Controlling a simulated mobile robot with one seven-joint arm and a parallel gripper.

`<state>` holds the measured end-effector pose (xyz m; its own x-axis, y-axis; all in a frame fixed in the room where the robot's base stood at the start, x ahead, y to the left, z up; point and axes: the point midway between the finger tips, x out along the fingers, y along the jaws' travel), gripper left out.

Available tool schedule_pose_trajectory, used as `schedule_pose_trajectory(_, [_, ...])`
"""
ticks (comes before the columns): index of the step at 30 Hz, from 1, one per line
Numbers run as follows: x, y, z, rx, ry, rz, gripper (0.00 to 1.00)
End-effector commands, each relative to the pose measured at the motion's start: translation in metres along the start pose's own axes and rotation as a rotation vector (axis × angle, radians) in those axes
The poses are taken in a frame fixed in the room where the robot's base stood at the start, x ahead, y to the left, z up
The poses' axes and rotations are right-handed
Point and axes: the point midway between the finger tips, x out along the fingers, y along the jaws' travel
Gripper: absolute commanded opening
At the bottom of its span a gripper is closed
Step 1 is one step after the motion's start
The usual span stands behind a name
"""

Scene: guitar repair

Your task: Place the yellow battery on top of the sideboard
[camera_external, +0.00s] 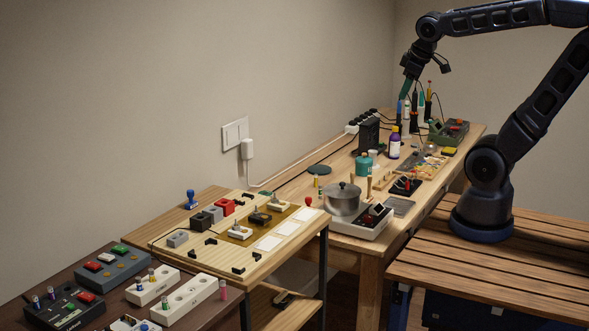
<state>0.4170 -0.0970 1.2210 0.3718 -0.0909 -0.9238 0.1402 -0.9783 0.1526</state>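No battery can be told apart for sure. A small yellow block (449,151) lies near the right edge of the far workbench, and a thin yellow upright piece (316,181) stands near its front left; either is too small to identify. Which surface is the sideboard is not clear; a dark brown low table (215,310) stands at the front left, and a light wooden unit (281,317) stands behind it. My gripper (402,97) points down over the far workbench, among upright tools. Its fingers are too small and dark to show whether they are open.
Blocks and white pads crowd the light unit's top. A slatted bench (480,275) under my arm base is largely bare.

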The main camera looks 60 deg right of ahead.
Motion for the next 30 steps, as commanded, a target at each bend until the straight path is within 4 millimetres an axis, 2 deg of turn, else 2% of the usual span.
schedule_pose_trajectory(3, [0.017, 0.016, -0.022, -0.134, -0.031, 0.051, 0.38])
schedule_pose_trajectory(11, [0.058, 0.047, -0.067, -0.452, -0.099, 0.134, 0.38])
schedule_pose_trajectory(17, [0.096, 0.070, -0.100, -0.708, -0.155, 0.170, 0.38])
schedule_pose_trajectory(23, [0.141, 0.089, -0.128, -0.969, -0.207, 0.179, 0.38])
schedule_pose_trajectory(30, [0.201, 0.108, -0.157, -1.286, -0.258, 0.162, 0.38])
